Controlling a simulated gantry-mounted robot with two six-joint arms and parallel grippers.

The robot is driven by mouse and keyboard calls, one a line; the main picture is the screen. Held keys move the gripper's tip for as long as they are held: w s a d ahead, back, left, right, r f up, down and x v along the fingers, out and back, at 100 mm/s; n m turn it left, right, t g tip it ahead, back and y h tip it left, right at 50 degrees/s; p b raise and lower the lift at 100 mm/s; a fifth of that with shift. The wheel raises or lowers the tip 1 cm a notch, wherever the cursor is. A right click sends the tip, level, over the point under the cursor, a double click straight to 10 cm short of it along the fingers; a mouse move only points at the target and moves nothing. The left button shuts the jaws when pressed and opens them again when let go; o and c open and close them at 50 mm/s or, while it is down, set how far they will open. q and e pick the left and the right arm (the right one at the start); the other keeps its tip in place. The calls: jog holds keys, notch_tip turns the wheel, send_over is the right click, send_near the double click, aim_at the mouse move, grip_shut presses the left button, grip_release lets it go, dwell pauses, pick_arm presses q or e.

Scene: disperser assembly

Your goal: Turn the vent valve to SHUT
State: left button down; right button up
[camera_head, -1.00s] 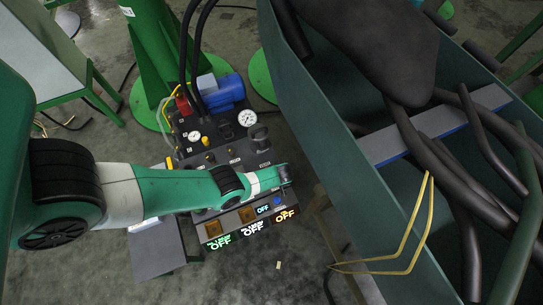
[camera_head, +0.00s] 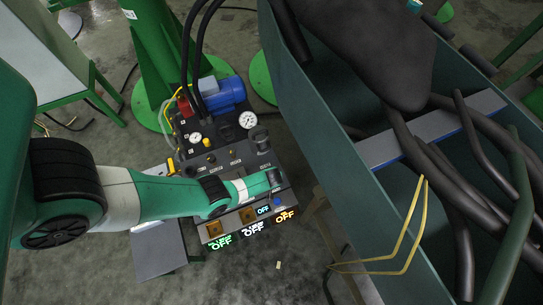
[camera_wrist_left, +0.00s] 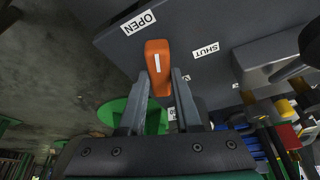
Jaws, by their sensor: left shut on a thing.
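The orange vent valve handle (camera_wrist_left: 158,62) sits on the dark panel (camera_wrist_left: 215,22) in the left wrist view. Its white line lies roughly along the gripper fingers, with the OPEN label (camera_wrist_left: 138,22) to its upper left and the SHUT label (camera_wrist_left: 205,50) to its right. The handle stands between the two labels. My left gripper (camera_wrist_left: 159,78) is shut on the handle, one finger on each side. In the head view my left wrist (camera_head: 270,180) is over the front of the pump unit (camera_head: 225,150) and hides the valve. My right gripper is not in view.
Lit OFF displays (camera_head: 253,228) line the unit's front edge. Two gauges (camera_head: 248,120), a blue motor (camera_head: 225,92) and black hoses (camera_head: 190,50) stand behind my arm. A green trough (camera_head: 330,140) with dark pipes is close on the right.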

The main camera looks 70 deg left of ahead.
pick_arm(q)
jog(key=m, duration=0.2)
jog(key=m+t+h+p, duration=0.1)
jog(key=m, duration=0.1)
jog(key=shift+s+a+m, duration=0.1)
jog(key=shift+s+m, duration=0.05)
jog(key=shift+m, duration=0.15)
jog(key=m+t, duration=0.1)
jog(key=m, duration=0.1)
jog(key=shift+m+h+p, duration=0.3)
jog(key=shift+h, duration=0.1)
jog(key=m, duration=0.2)
jog(key=shift+a+m+t+h, duration=0.15)
jog(key=shift+m+t+h, duration=0.15)
jog(key=shift+t+h, duration=0.1)
jog(key=shift+s+f+m+h+b, duration=0.1)
jog(key=shift+m+h+b, duration=0.65)
jog(key=shift+m, duration=1.15)
jog(key=c, duration=0.6)
grip_release()
